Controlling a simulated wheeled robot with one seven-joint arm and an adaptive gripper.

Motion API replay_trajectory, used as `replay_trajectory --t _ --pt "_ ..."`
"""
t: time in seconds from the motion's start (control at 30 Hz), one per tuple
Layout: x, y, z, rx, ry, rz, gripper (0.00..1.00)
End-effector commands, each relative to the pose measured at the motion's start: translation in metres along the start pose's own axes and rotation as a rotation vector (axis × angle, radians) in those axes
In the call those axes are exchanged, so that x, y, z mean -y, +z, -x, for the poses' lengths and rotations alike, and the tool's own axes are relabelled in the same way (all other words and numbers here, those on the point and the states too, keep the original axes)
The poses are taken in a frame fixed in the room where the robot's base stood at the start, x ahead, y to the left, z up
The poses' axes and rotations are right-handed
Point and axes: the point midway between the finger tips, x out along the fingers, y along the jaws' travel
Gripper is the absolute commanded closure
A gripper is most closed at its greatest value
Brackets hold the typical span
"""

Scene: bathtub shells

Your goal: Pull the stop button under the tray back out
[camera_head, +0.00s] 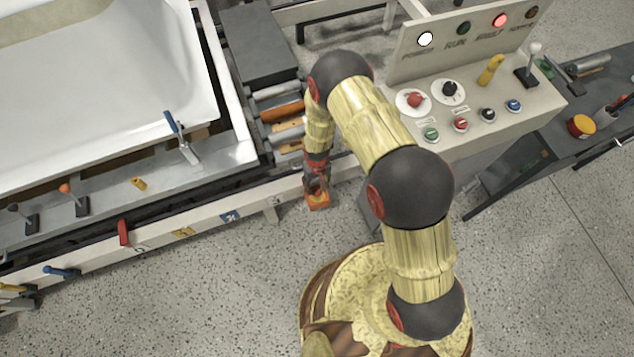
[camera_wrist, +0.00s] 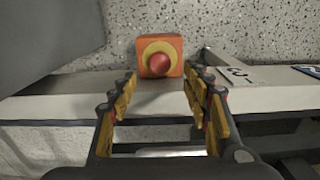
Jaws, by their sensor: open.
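The stop button is a red round knob (camera_wrist: 159,63) with a yellow ring on an orange box (camera_wrist: 176,46), at the top middle of the wrist view. In the head view the orange box (camera_head: 318,201) shows just below my gripper (camera_head: 317,184), beside the white frame rail. In the wrist view my gripper (camera_wrist: 162,90) is open, with its two yellow-padded fingers apart. The knob lies beyond the fingertips, roughly between their lines. No finger is seen closed on it. Whether a fingertip touches the box cannot be told.
The white rail (camera_wrist: 70,108) runs across below the box. A dark grey block (camera_wrist: 45,40) fills the upper left of the wrist view. The control panel (camera_head: 470,100) with lamps and knobs stands right of my arm. A white bathtub shell (camera_head: 100,80) lies at left. Speckled floor is open in front.

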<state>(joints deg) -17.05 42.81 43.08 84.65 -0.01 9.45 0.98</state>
Motion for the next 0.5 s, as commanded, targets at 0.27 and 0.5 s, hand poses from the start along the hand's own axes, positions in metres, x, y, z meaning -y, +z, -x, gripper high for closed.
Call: replay_trajectory --t 0.27,0.5 --pt "0.000 0.001 -0.038 0.001 0.000 0.000 0.52" --pt "0.000 0.000 -0.064 0.000 0.000 0.000 0.52"
